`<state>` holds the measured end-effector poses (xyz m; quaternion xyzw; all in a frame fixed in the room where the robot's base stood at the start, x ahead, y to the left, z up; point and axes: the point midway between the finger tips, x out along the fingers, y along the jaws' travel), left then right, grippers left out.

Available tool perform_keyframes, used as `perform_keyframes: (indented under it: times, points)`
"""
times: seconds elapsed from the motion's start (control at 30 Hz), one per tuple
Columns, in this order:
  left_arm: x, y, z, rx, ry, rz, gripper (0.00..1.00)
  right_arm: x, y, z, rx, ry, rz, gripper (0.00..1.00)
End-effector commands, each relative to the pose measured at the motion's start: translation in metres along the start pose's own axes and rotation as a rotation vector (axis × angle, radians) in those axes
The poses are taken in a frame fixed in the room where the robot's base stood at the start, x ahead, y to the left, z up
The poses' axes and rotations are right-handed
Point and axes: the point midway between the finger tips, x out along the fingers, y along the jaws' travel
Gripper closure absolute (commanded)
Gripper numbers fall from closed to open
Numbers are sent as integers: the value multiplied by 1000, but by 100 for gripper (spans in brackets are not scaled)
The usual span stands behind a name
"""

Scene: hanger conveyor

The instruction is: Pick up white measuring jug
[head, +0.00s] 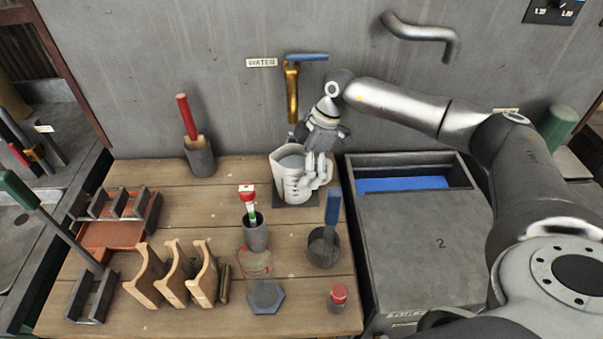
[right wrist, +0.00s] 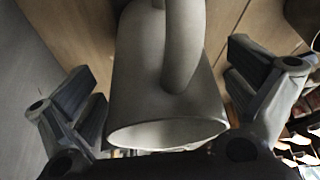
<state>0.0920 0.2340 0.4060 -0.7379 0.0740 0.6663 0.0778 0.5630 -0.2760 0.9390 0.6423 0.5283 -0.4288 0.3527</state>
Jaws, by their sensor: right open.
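The white measuring jug (head: 288,178) stands upright on a dark square plate (head: 293,203) at the back of the wooden table, below the brass tap. In the head view my right gripper (head: 318,170) is at the jug's right side, close to its handle. In the right wrist view the jug (right wrist: 150,95) lies between the open fingers of my right gripper (right wrist: 168,98), with its handle (right wrist: 183,45) toward the camera and its mouth at the bottom. The fingers show gaps to the jug on both sides. My left gripper is not in view.
The brass tap (head: 292,95) with a blue lever hangs on the wall above. A dark cup with a blue handle (head: 333,210) and a holder with a red-topped tool (head: 256,235) stand in front. A grey bin (head: 420,225) is to the right.

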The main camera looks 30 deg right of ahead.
Motion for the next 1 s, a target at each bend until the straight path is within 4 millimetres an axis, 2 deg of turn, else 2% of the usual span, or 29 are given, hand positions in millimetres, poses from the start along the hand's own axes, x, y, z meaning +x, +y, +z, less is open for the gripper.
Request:
perform_keyframes:
  times: [0.23, 0.87, 1.0]
  points:
    - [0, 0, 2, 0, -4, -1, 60, 2, 0, 0, 0, -1, 0, 1]
    - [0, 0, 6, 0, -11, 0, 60, 0, 1, -1, -2, 3, 4, 82]
    - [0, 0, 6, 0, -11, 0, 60, 0, 1, -1, -2, 3, 3, 85]
